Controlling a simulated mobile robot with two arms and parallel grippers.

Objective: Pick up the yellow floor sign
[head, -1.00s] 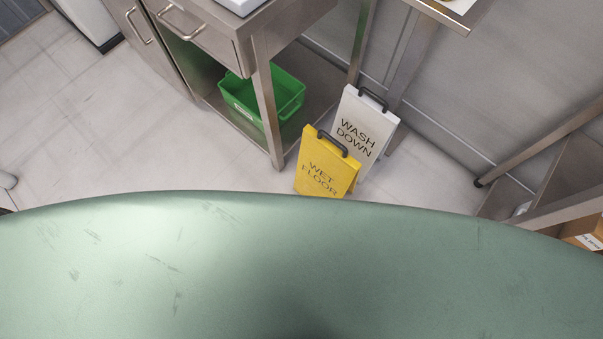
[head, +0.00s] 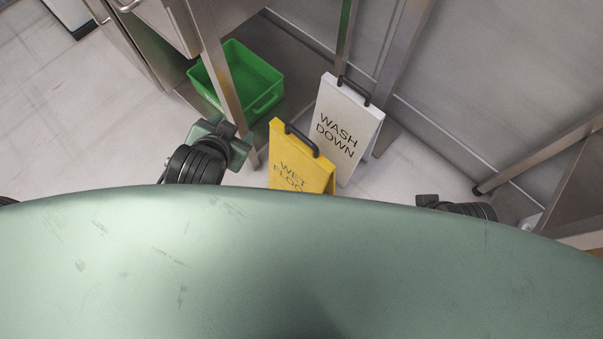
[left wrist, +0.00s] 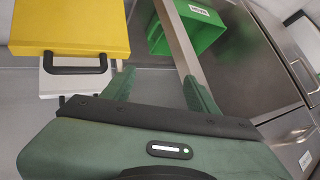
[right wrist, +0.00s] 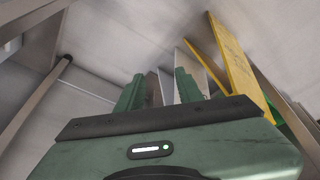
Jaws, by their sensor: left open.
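The yellow "WET FLOOR" sign (head: 300,165) stands upright on the floor, its lower part hidden by my green body. It has a black top handle (head: 301,138). In the left wrist view the yellow sign (left wrist: 70,25) is at upper left, outside the fingers. My left gripper (left wrist: 160,88) is open and empty; in the head view it is left of the sign, apart from it. My right gripper (right wrist: 160,88) has its fingers apart, with no sign clearly held. In the right wrist view the yellow sign (right wrist: 240,65) leans to the right of its fingers.
A white "WASH DOWN" sign (head: 345,125) stands close behind the yellow one, to its right. A green bin (head: 240,75) sits on the low shelf of a steel table, whose leg (head: 217,70) is near my left gripper. Another steel frame stands at the right.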

